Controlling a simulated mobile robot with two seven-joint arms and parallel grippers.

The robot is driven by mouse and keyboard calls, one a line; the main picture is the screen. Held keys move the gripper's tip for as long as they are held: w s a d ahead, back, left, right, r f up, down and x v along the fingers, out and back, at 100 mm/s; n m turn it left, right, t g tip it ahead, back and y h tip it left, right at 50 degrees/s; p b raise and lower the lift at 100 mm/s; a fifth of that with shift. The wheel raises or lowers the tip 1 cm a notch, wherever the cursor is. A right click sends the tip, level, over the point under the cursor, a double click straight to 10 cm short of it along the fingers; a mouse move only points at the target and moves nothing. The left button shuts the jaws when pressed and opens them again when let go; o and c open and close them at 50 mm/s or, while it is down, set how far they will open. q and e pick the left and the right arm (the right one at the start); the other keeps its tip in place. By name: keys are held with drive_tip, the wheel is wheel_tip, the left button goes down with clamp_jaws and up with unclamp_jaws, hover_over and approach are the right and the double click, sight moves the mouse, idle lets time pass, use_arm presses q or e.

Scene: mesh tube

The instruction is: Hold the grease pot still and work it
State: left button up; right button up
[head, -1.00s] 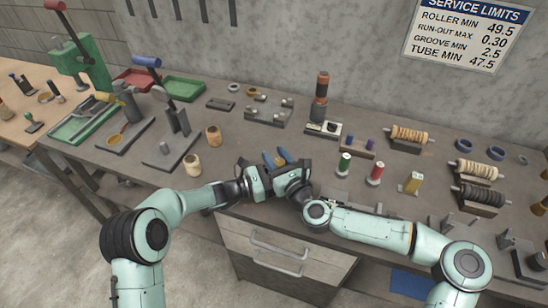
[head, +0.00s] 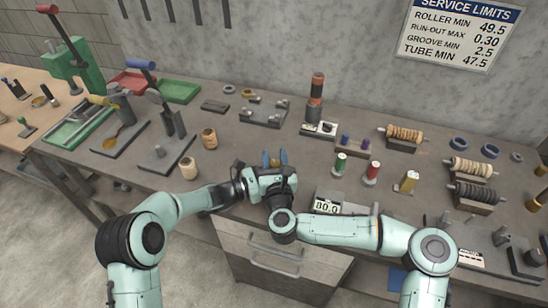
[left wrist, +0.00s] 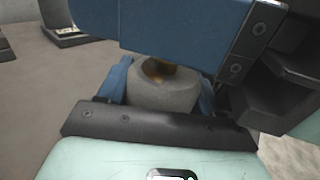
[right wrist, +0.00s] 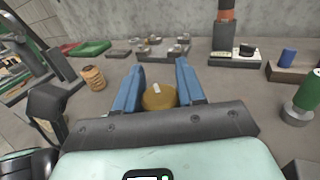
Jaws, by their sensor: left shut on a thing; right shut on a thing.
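The grease pot shows in the left wrist view as a grey body (left wrist: 163,97) with a brown-amber part (left wrist: 157,70) on top. My left gripper (left wrist: 163,84) has its blue fingers on both sides of the grey body, shut on it. A blue finger of my right gripper crosses just above. In the right wrist view my right gripper (right wrist: 160,80) is shut on the round amber top (right wrist: 158,98), which bears a small white mark. In the head view the right gripper (head: 274,160) sits over the left one near the bench's front edge and hides the pot.
A display reading 80.0 (head: 327,207) stands right of the grippers. Spools (head: 342,164) and wound rollers (head: 470,167) stand farther right. Two small wooden pots (head: 188,168) and lever tools (head: 172,130) stand left. A drawer unit (head: 285,255) is below the front edge.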

drive_tip(key=shift+r, duration=0.1)
drive_tip(key=o, duration=1)
drive_tip(key=shift+c, duration=0.2)
drive_tip(key=shift+s, duration=0.1)
drive_tip(key=s+d, duration=0.1)
drive_tip(key=s, duration=1)
drive_tip(key=shift+s+d, duration=0.15)
drive_tip(key=shift+s, duration=0.25)
